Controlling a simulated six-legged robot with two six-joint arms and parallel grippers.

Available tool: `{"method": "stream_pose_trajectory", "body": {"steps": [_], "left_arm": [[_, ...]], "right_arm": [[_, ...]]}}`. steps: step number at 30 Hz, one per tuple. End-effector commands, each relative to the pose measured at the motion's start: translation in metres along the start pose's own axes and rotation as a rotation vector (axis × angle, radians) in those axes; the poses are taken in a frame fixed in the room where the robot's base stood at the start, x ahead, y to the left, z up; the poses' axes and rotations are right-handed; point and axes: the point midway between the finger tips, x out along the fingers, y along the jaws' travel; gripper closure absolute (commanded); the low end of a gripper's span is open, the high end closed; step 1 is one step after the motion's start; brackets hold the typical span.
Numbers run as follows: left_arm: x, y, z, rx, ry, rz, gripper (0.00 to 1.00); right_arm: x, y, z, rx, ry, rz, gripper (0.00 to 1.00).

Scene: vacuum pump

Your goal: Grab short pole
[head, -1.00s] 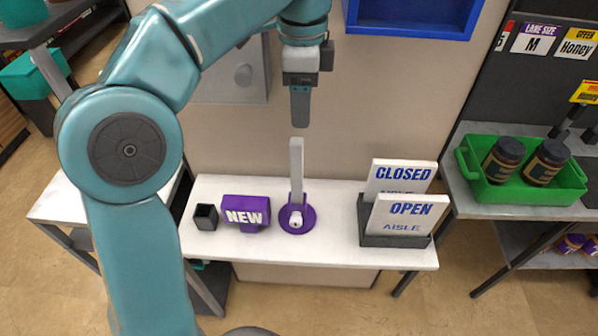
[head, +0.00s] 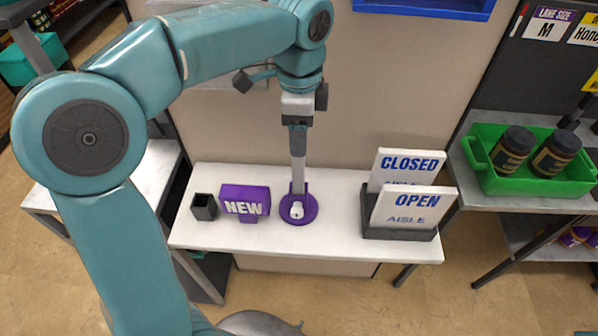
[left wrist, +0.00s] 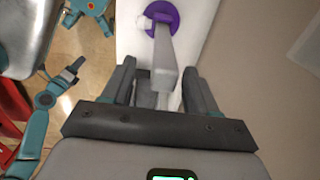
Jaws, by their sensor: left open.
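The short pole (head: 298,173) is pale grey and stands upright in a round purple base (head: 311,211) on the white table. My left gripper (head: 297,150) points down at the pole's top end, which its fingers overlap in the head view. In the left wrist view my left gripper (left wrist: 159,70) is open, with the pole (left wrist: 164,52) between its two dark fingers. No firm contact shows. The purple base (left wrist: 160,8) is at the top of that view. A dark gripper on a teal arm, seemingly my right gripper (left wrist: 75,68), shows small at the left; its jaws are unclear.
On the white table (head: 335,236), a purple NEW sign (head: 244,203) and a small black cup (head: 204,207) stand left of the base. A dark holder (head: 400,232) with CLOSED and OPEN signs stands right. A green bin (head: 538,183) with jars is farther right.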

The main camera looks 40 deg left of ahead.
Motion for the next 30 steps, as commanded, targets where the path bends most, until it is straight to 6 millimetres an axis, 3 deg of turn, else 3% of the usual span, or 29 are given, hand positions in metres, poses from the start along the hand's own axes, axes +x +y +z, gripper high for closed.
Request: {"method": "stream_pose_trajectory", "body": {"steps": [7, 16, 17, 21, 22, 30], "left_arm": [[0.038, 0.0, 0.001, -0.001, -0.003, 0.003, 0.42], [0.045, -0.001, 0.001, -0.001, -0.001, 0.0, 0.42], [0.045, -0.001, 0.001, -0.001, -0.001, 0.0, 0.48], [0.045, -0.001, 0.001, -0.001, -0.001, 0.0, 0.94], [0.045, -0.001, 0.001, -0.001, -0.001, 0.0, 1.0], [0.045, -0.001, 0.001, -0.001, 0.0, 0.0, 1.0]], "right_arm": [[-0.004, -0.002, 0.0, -0.001, 0.0, 0.0, 0.57], [-0.004, -0.002, 0.0, 0.0, 0.0, 0.0, 0.57], [-0.004, -0.002, 0.0, 0.0, 0.0, 0.0, 0.57], [-0.004, -0.002, 0.0, 0.0, 0.0, 0.0, 0.57], [-0.004, -0.002, 0.0, 0.0, 0.0, 0.0, 0.57], [-0.004, -0.002, 0.0, 0.0, 0.0, 0.0, 0.57]]}}
